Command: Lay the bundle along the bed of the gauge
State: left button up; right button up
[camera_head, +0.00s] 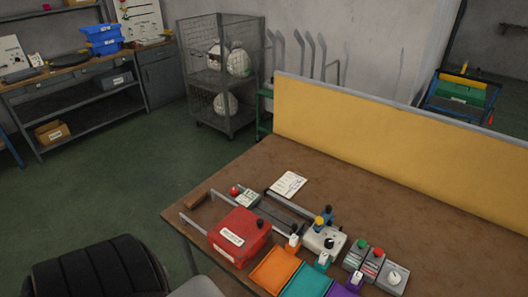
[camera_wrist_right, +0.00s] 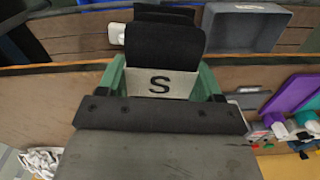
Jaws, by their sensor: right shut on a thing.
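In the right wrist view, my right gripper (camera_wrist_right: 160,72) is shut on a black cloth bundle (camera_wrist_right: 165,45) with a white band marked "S" (camera_wrist_right: 160,84). The green fingers stand on either side of the band. The bundle's far end is partly hidden. In the head view, a fixture with metal rails (camera_head: 290,205) and a red box (camera_head: 239,236) sits on the brown table; it may be the gauge, but I cannot tell for sure where its bed is. Neither the bundle nor either gripper shows in the head view.
Orange (camera_head: 274,269) and teal (camera_head: 306,282) trays lie at the table's front, near small button boxes (camera_head: 372,262). A white card (camera_head: 288,184) lies behind the rails. A yellow panel (camera_head: 400,145) closes the back. A grey bin (camera_wrist_right: 247,25) shows beyond the bundle.

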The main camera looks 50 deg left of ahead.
aim_at(272, 216)
jog(key=k+j+z, duration=0.1)
jog(key=j, duration=0.4)
jog(key=k+j+z, duration=0.15)
jog(key=k+j, duration=0.2)
jog(key=k+j+z, duration=0.1)
jog(key=k+j, duration=0.15)
jog(key=j, duration=0.3)
jog(key=k+j+z, duration=0.1)
jog(key=k+j, duration=0.2)
jog(key=j+z, duration=0.1)
jog(key=j, duration=0.3)
jog(key=k+j+z, duration=0.1)
jog(key=j, duration=0.35)
jog(key=j+z, duration=0.1)
jog(key=j, duration=0.3)
jog(key=k+j+z, duration=0.1)
jog(key=j, duration=0.3)
jog(key=k+j+z, duration=0.15)
jog(key=j, duration=0.25)
jog(key=k+j+z, duration=0.1)
jog(key=j, duration=0.3)
jog(key=k+j+z, duration=0.1)
jog(key=j, duration=0.3)
jog(key=i+j+z, duration=0.3)
jog(key=j, duration=0.85)
jog(key=j+z, duration=0.35)
jog(key=j, duration=0.8)
